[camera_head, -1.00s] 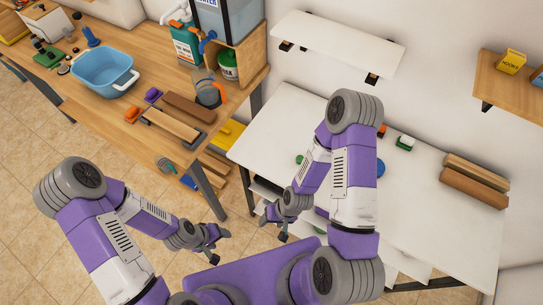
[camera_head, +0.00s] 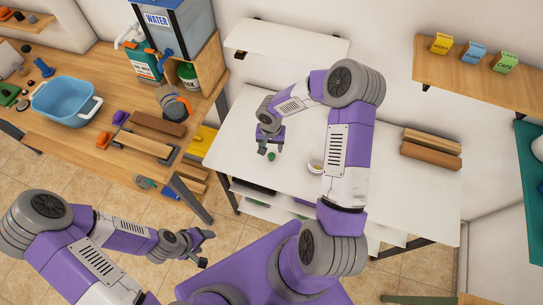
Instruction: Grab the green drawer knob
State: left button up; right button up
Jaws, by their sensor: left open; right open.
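A small green round thing (camera_head: 271,157), which may be the drawer knob, shows on the white table (camera_head: 225,155); I cannot tell whether it is fixed to a drawer. My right gripper (camera_head: 271,151) is open and empty above the white table, with its fingertips just beside the green thing in the picture. I cannot tell if they touch it. My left gripper (camera_head: 207,249) is open and empty over the floor, in front of the tables. My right arm hides part of the white tabletop.
A small white bowl-like thing (camera_head: 315,165) stands beside my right arm. Wooden blocks (camera_head: 431,149) lie at the table's right. A white shelf (camera_head: 285,50) hangs above. The wooden table (camera_head: 80,140) at left holds a blue basin (camera_head: 66,102) and several tools.

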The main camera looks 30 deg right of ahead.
aim_at(272, 154)
jog(key=f, duration=0.4)
jog(key=shift+s+f, duration=0.25)
jog(key=shift+f, duration=0.15)
